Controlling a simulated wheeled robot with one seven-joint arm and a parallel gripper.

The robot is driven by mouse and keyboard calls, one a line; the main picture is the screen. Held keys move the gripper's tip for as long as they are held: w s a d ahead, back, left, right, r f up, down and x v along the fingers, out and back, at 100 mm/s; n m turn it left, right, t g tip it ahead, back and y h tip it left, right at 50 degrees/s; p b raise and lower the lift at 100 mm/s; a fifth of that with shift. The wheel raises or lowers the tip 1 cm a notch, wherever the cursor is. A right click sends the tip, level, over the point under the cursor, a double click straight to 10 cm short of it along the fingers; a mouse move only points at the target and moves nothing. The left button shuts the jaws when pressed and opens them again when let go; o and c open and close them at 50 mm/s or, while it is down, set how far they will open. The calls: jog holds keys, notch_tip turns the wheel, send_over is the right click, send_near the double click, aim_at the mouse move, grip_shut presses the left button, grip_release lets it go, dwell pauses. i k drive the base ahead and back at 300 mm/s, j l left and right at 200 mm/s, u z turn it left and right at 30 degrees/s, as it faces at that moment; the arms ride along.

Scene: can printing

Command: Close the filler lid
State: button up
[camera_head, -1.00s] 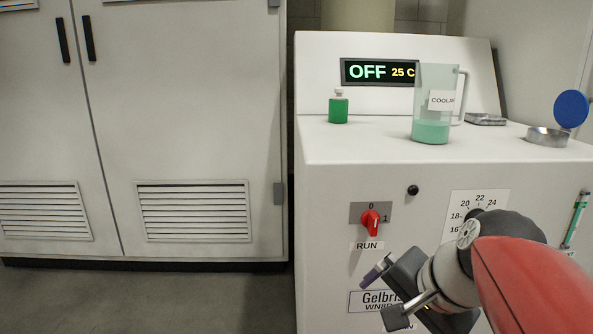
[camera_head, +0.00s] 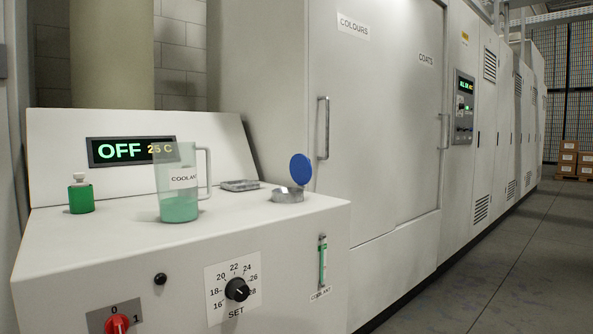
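The filler lid (camera_head: 300,169) is a blue disc standing tilted up at the back right of the metal filler neck (camera_head: 287,195), near the right end of the white machine's top. The lid is open and the round neck is uncovered. My gripper is not in the current view, so its state and its distance from the lid are hidden.
A clear coolant jug (camera_head: 178,190) with green liquid, a green bottle (camera_head: 81,196) and a flat metal tray (camera_head: 240,185) stand on the white machine (camera_head: 130,255). Its display reads OFF 25 C. Tall cabinets (camera_head: 380,120) stand behind; grey floor (camera_head: 480,260) is clear at right.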

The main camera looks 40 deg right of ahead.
aim_at(300, 167)
jog(key=i+l+u, duration=0.2)
jog(key=l, duration=0.55)
jog(key=l+u, duration=0.2)
jog(key=l, duration=0.55)
jog(key=k+l+u, duration=0.2)
jog(key=l, duration=0.55)
jog(key=l+u, duration=0.15)
jog(key=l, duration=0.65)
jog(key=k+l+u, duration=0.2)
jog(key=l, duration=0.6)
jog(key=i, duration=0.1)
